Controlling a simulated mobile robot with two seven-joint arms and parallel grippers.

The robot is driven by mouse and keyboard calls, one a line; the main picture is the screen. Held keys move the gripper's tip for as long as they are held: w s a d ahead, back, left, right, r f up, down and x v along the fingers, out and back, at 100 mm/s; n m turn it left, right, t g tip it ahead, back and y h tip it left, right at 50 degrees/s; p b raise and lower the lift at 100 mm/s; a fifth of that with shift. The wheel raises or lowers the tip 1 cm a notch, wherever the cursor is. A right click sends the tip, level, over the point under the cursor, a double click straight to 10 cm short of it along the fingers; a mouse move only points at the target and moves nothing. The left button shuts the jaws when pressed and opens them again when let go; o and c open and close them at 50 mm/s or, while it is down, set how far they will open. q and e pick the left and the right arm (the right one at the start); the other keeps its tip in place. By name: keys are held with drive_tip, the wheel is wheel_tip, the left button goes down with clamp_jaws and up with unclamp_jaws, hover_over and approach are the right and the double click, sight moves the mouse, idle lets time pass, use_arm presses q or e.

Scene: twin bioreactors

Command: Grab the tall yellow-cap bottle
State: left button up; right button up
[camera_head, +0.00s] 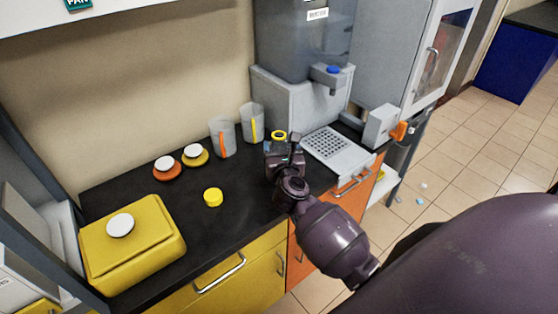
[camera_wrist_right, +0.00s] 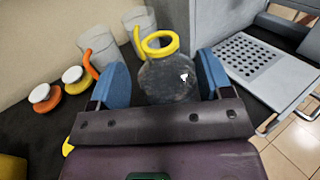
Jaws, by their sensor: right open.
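A clear glass bottle (camera_wrist_right: 168,80) with a yellow ring at its open neck stands on the black counter. In the head view only its yellow neck ring (camera_head: 279,135) shows clearly, with my right gripper in front of the body. My right gripper (camera_head: 284,152) is open. In the right wrist view its blue fingers (camera_wrist_right: 160,75) are to the left and right of the bottle; I cannot tell whether they touch it. A loose yellow cap (camera_head: 212,197) lies on the counter. My left gripper is not in view.
Two beakers, one with an orange handle (camera_head: 222,137) and one with a yellow handle (camera_head: 252,122), stand behind left. Orange (camera_head: 166,169) and yellow (camera_head: 195,156) lidded pieces lie further left, near a yellow box (camera_head: 130,250). A dispenser with a perforated tray (camera_head: 332,146) stands right.

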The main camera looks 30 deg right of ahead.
sight(280, 139)
drive_tip(key=shift+w+d+r, duration=0.15)
drive_tip(key=shift+w+d, duration=0.05)
drive_tip(key=shift+w, duration=0.25)
drive_tip(key=shift+x, duration=2.25)
drive_tip(key=shift+s, duration=0.1)
drive_tip(key=shift+c, duration=0.5)
clamp_jaws()
